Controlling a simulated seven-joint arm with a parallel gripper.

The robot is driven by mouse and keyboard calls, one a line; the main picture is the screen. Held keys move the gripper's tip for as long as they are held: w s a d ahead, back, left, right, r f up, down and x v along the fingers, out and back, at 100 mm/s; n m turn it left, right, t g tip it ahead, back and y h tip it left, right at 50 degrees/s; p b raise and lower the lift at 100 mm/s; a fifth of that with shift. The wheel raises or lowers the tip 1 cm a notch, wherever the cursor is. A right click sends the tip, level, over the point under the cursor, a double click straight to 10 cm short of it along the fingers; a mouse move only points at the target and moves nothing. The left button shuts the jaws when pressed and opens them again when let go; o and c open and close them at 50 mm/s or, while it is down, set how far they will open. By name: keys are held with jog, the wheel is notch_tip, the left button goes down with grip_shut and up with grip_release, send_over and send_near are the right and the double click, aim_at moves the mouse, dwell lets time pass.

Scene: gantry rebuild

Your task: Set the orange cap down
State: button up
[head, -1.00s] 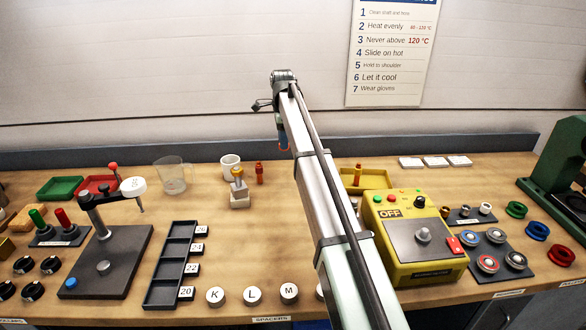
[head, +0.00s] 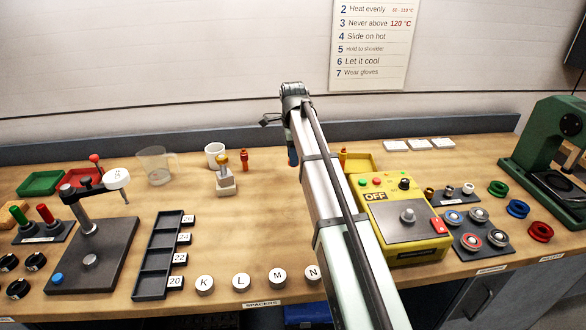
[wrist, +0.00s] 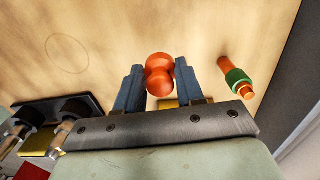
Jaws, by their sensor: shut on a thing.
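My gripper (wrist: 160,82) has two blue fingers shut on the orange cap (wrist: 160,72). The cap shows as a rounded, two-lobed red-orange piece between the fingertips, above the wood bench top in the wrist view. I cannot tell whether it touches the bench. In the head view, a blue finger (head: 292,155) shows beside my arm, towards the back of the bench, and the cap is hidden there.
An orange piece with a green ring (wrist: 237,80) lies right of my gripper in the wrist view. A faint circle (wrist: 67,54) marks bare bench at left. In the head view, an orange bottle (head: 245,160), white mug (head: 214,155) and yellow heater box (head: 400,225) stand nearby.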

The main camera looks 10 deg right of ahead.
jog(key=shift+f, duration=2.5)
jog(key=shift+f, duration=0.2)
jog(key=o, duration=1)
notch_tip(320, 180, up, 12)
jog(key=shift+r, duration=0.2)
